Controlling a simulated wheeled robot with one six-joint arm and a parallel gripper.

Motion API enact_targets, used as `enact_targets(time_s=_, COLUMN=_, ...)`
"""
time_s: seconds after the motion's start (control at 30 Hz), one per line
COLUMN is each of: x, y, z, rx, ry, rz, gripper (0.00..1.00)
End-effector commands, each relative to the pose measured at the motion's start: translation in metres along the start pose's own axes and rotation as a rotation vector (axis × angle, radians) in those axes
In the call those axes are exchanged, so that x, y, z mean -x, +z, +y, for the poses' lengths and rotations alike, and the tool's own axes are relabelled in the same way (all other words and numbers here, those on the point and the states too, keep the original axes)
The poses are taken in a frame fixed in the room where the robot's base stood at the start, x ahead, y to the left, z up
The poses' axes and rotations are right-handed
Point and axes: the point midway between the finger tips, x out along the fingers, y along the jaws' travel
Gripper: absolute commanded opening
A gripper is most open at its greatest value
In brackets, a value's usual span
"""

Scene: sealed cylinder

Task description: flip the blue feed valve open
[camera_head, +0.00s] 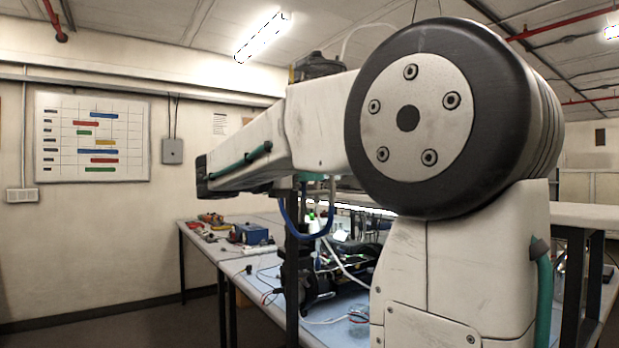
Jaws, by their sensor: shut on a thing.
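My own arm fills the middle and right of the head view and blocks much of the bench behind it. I cannot make out my gripper; no fingertips show. I cannot pick out the blue feed valve either. A blue hose (284,222) loops down below my arm, and I cannot tell what it joins. Dark equipment (345,292) stands on the bench beyond my arm, partly hidden by it. No sealed cylinder can be made out.
A long workbench (232,264) runs along the left and behind my arm. It carries a blue box (250,233), small tools (212,219) and loose cables. A wall chart (92,138) and a grey wall box (173,151) hang at left. The left floor is clear.

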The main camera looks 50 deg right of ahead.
Motion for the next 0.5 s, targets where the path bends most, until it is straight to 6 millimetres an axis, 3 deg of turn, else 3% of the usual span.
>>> enact_targets(time_s=0.1, x=0.0000, y=-0.0001, z=0.0003, rx=0.001, ry=0.001, rz=0.000, gripper=0.00)
enact_targets(time_s=0.13, x=0.0000, y=-0.0001, z=0.0004, rx=0.000, ry=0.001, rz=0.000, gripper=0.17)
enact_targets(time_s=0.2, x=0.0000, y=0.0000, z=0.0004, rx=0.000, ry=0.001, rz=0.000, gripper=0.35)
enact_targets(time_s=0.5, x=0.0014, y=0.0001, z=0.0004, rx=-0.001, ry=0.001, rz=0.000, gripper=0.35)
